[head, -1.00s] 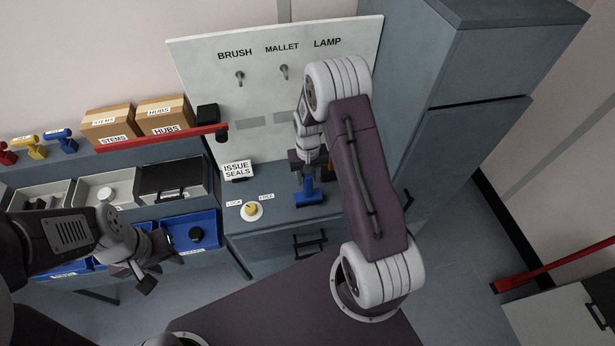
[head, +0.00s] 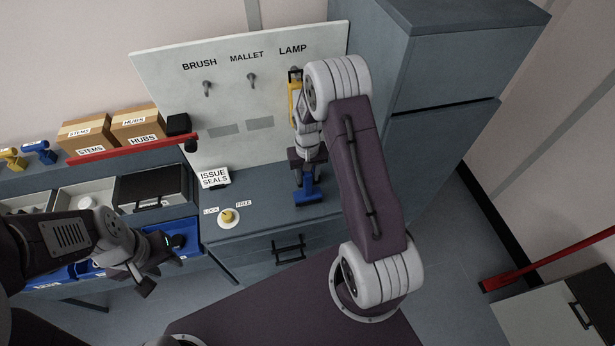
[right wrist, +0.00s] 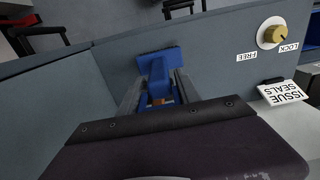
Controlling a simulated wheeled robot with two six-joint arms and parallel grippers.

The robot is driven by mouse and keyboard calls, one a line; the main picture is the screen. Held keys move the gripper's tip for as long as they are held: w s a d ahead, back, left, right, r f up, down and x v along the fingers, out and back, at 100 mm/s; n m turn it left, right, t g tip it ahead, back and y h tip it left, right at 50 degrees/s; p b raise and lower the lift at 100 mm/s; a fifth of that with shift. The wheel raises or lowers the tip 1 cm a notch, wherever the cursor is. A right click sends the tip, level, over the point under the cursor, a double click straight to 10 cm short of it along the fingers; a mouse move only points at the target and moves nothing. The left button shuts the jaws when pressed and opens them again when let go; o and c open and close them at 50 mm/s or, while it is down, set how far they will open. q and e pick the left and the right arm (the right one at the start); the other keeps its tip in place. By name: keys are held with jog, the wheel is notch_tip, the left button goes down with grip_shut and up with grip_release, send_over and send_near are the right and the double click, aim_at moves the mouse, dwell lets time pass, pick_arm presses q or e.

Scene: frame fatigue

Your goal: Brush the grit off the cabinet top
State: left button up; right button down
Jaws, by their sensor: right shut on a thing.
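The blue brush (head: 307,197) is in my right gripper (head: 307,176), over the right part of the grey cabinet top (head: 262,192). In the right wrist view the brush (right wrist: 158,62) sits between the two fingers (right wrist: 156,95), its wide head pointing away from the gripper and close to the cabinet top (right wrist: 215,55). I cannot tell whether it touches. No grit can be made out on the surface. My left gripper (head: 160,264) is empty with its fingers apart, in front of the shelf bins at the left.
A yellow lock knob (head: 228,216) and an ISSUE SEALS sign (head: 214,178) stand on the left part of the top. A pegboard (head: 225,100) rises behind, with a yellow lamp (head: 293,90) hanging. A tall cabinet (head: 435,110) borders the right. A red bar (head: 135,149) crosses at left.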

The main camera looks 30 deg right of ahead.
aim_at(305, 173)
jog(key=r+p, duration=0.1)
jog(key=a+r+p, duration=0.1)
jog(key=r, duration=0.1)
jog(key=shift+r, duration=0.45)
jog(key=shift+d+r+p, duration=0.15)
jog(key=shift+r+p, duration=0.35)
jog(key=shift+p, duration=0.05)
jog(key=shift+d+r+p, duration=0.15)
jog(key=shift+r+p, duration=0.35)
jog(key=shift+p, duration=0.05)
jog(key=shift+r, duration=0.3)
jog(key=shift+a, duration=0.1)
